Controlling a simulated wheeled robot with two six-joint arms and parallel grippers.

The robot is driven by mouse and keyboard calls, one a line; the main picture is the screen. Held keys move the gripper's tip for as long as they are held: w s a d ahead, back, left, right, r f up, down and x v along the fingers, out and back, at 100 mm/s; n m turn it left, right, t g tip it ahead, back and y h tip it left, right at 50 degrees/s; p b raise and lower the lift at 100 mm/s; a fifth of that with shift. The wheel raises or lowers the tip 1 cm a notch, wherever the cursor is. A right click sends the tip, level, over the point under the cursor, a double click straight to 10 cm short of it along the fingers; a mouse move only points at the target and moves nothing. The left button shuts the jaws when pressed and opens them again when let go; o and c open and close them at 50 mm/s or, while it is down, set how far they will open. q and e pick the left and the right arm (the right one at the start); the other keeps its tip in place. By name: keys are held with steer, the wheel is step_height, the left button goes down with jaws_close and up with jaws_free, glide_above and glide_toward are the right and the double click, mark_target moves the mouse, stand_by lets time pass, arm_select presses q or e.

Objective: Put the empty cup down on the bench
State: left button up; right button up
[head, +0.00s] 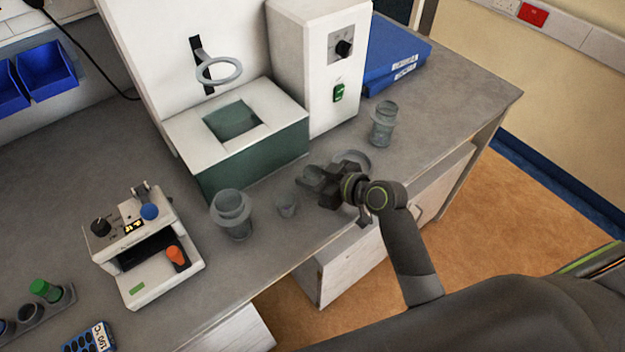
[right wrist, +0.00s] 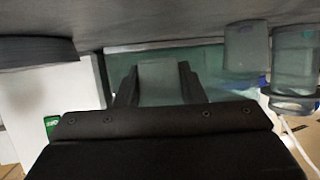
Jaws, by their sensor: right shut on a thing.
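My right gripper (head: 312,180) is over the front part of the grey bench (head: 400,160), in front of the white apparatus. In the right wrist view its two fingers (right wrist: 157,85) are shut on a plain grey-green cup (right wrist: 160,80). The cup looks raised off the bench. In the head view the fingers mostly hide this cup. A small grey cup (head: 287,204) stands just left of the gripper; it also shows in the right wrist view (right wrist: 246,48). My left gripper is not in view.
A larger jar (head: 233,215) stands left of the small cup. A round dish (head: 358,158) lies behind the gripper, and another jar (head: 383,124) stands farther right. The green tank (head: 255,160) is behind. A white device (head: 150,245) is at left. The right bench end has bare room.

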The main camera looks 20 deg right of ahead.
step_height(320, 180, down, 2)
steer(key=shift+f, duration=0.1)
steer(key=shift+f, duration=0.1)
steer(key=o, duration=0.8)
